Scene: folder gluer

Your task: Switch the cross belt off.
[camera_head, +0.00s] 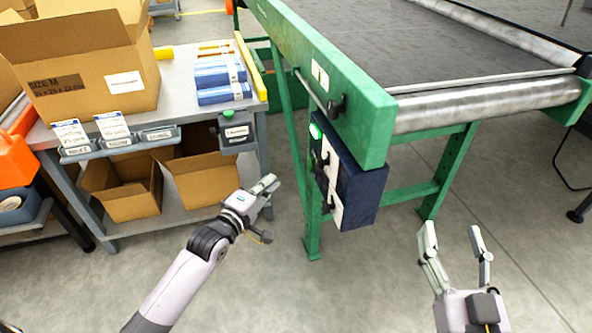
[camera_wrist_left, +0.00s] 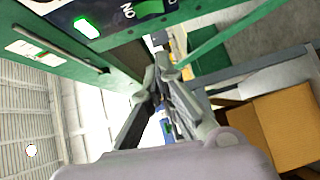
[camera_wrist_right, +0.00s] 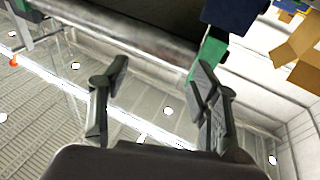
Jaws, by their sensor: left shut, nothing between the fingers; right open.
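The cross belt (camera_head: 470,40) has a green frame, and a dark blue control box (camera_head: 362,190) hangs under its near corner. On the box's left face are a lit green lamp (camera_head: 315,131) and a pale switch plate (camera_head: 333,190) seen at a steep angle. In the left wrist view the lamp (camera_wrist_left: 87,27) glows beside a partly cut-off ON label (camera_wrist_left: 128,10); the switch's position cannot be told. My left gripper (camera_head: 270,184) is shut and empty, left of the box and apart from it. My right gripper (camera_head: 455,226) is open and empty, right of the box.
A grey bench (camera_head: 180,95) at left holds a large cardboard box (camera_head: 85,60) and blue packs (camera_head: 220,80). A small grey control box (camera_head: 236,133) hangs at its front corner. Open cartons (camera_head: 205,185) stand below. Green legs (camera_head: 311,215) support the belt. The floor in front is clear.

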